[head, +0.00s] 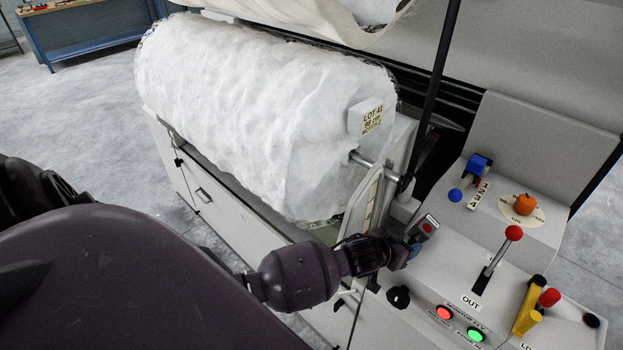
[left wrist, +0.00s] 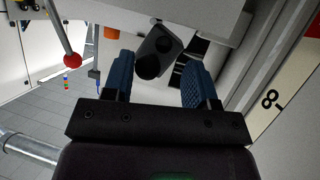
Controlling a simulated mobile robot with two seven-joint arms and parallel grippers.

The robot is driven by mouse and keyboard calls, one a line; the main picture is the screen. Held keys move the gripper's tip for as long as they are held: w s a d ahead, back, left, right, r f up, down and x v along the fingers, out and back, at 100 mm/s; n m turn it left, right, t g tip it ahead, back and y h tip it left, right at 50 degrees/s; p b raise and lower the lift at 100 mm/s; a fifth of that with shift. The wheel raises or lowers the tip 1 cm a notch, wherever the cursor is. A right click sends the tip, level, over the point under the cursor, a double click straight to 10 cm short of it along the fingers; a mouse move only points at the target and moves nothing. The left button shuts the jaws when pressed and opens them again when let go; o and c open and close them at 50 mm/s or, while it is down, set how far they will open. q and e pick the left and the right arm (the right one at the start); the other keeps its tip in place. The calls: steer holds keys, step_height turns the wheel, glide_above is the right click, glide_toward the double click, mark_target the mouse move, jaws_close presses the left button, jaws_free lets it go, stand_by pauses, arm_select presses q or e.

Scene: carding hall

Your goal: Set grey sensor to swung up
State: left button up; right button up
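A small grey block with a red spot, which looks like the grey sensor (head: 427,226), sits at the near left edge of the sloped control panel (head: 455,262). In the left wrist view a grey plate with dark round parts, likely the same sensor (left wrist: 163,38), shows just beyond the fingertips. My left gripper (head: 408,246) is right beside the sensor in the head view. In the left wrist view its blue fingers (left wrist: 157,62) are wide apart, with a dark knob-like part showing between them. I cannot tell whether they touch it. My right gripper is not in view.
The panel carries a red-knobbed lever (head: 513,233), an orange knob (head: 525,204), a blue switch (head: 477,164), a yellow handle (head: 527,312), a black knob (head: 398,297) and red and green lamps. A large white fibre roll (head: 250,110) lies behind my arm.

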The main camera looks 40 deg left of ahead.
arm_select(q)
steer(key=shift+s+a+f+n+h+b, duration=0.15)
steer(key=shift+s+a+n+h+b, duration=0.15)
steer(key=shift+s+a+n+h, duration=0.15)
steer(key=v, duration=0.9)
steer(key=s+a+f+y+b, duration=0.2)
steer(key=s+f+b, duration=0.1)
steer(key=s+f, duration=0.4)
steer(key=s+a+f+g+y+b, duration=0.1)
steer(key=s+a+f+b, duration=0.2)
steer(key=s+f, duration=0.4)
step_height(320, 180, down, 2)
steer(key=shift+s+a+f+y+b, duration=0.1)
steer(key=shift+s+a+y+b, duration=0.15)
steer(key=shift+s+y+b, duration=0.25)
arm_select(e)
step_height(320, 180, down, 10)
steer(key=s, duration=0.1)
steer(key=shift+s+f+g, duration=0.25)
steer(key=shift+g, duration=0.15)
arm_select(q)
steer(key=shift+w, duration=0.1)
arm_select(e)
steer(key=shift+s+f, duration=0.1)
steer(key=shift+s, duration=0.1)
